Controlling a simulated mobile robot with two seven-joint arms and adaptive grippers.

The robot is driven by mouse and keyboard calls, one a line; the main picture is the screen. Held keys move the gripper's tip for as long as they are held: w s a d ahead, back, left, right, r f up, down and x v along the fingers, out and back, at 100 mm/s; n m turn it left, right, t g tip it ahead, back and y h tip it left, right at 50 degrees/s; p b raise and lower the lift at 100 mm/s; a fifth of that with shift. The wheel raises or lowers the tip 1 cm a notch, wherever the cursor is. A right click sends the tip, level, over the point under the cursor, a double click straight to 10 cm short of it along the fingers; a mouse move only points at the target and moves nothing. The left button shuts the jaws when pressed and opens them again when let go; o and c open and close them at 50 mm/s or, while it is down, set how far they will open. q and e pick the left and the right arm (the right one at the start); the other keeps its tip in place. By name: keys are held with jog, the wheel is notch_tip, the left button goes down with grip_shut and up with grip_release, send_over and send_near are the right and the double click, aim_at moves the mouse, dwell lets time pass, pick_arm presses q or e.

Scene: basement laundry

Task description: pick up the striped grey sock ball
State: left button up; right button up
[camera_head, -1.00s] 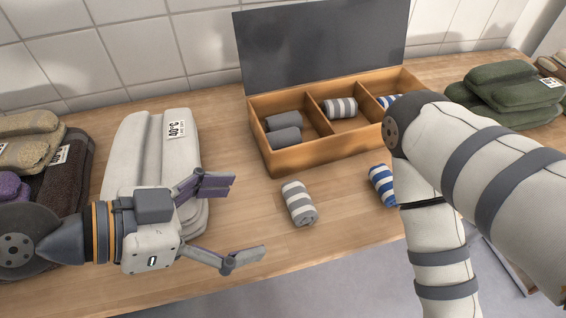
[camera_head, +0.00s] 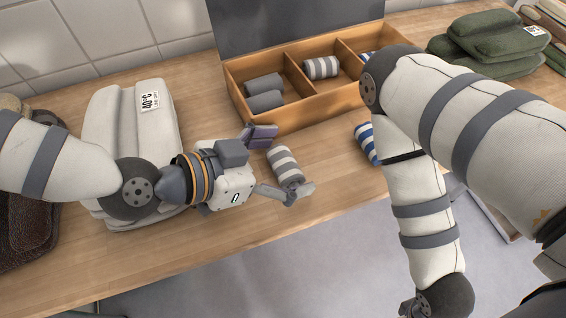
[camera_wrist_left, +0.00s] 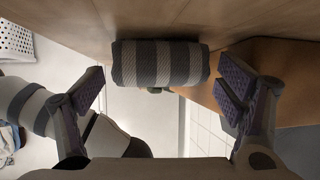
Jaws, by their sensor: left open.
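The striped grey sock ball (camera_head: 287,168), grey with white bands, lies on the wooden table in front of the divided box. My left gripper (camera_head: 279,164) is open, with one finger on the far side of the ball and the other by its near end. In the left wrist view the ball (camera_wrist_left: 160,64) sits between the two spread purple-padded fingers (camera_wrist_left: 169,95), with a visible gap on each side. Whether a finger touches it in the head view I cannot tell. My right gripper is out of view; only its arm shows.
The wooden box (camera_head: 290,117) with an open dark lid holds plain grey and striped sock balls. A blue-striped ball (camera_head: 366,143) lies to the right, beside my right arm. White folded towels (camera_head: 160,105) lie under my left arm; green ones (camera_head: 490,45) are at back right.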

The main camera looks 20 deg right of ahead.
pick_arm(q)
jog(key=shift+c, duration=0.6)
jog(key=c, duration=1.1)
jog(key=shift+c, duration=0.2)
